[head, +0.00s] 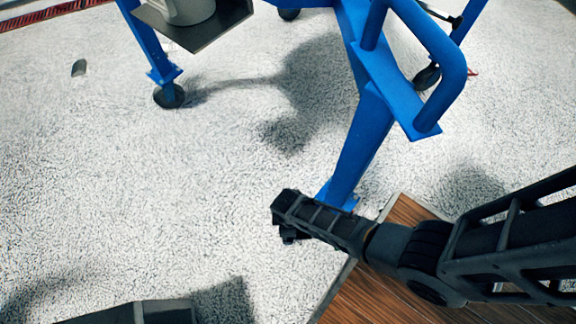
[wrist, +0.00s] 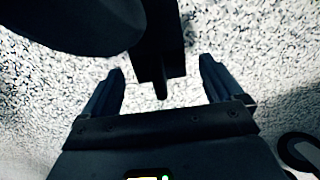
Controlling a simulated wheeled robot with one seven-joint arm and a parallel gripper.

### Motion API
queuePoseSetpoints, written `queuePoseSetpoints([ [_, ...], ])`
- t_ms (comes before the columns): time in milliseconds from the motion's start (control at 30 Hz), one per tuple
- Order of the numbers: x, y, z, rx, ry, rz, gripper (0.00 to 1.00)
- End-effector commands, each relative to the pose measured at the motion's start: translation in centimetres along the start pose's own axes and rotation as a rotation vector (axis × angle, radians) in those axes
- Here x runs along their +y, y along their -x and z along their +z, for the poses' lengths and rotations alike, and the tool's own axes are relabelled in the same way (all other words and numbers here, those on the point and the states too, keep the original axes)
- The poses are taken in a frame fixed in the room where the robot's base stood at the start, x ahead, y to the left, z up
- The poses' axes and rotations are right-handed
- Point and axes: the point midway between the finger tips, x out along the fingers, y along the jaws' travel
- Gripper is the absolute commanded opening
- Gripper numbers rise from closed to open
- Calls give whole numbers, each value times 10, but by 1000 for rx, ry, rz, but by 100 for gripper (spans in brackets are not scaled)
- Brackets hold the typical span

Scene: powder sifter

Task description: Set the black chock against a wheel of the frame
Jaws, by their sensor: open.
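The blue frame (head: 362,140) stands on the speckled floor. One black wheel (head: 169,96) shows under its left leg and another (head: 427,77) at the back right. The foot of its near leg is partly hidden behind my arm. My gripper (head: 286,236) is low beside that foot, open. In the wrist view, a dark tapered piece (wrist: 163,45) shows ahead of and between the spread fingers; it may be the black chock. A large dark rounded shape (wrist: 70,22), perhaps a wheel, is close to its left. I cannot tell whether they touch.
A wooden-topped platform (head: 385,285) lies under my arm at the lower right. A grey box-like thing (head: 135,313) is at the bottom left edge. The floor at left is mostly clear.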

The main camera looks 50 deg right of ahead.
Motion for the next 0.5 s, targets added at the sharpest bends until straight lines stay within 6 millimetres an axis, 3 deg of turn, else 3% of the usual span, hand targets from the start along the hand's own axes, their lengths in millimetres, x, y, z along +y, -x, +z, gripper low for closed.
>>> queuePoseSetpoints([
  [400,0,-7,0,0,0,0,94],
  [500,0,-7,0,0,0,0,85],
])
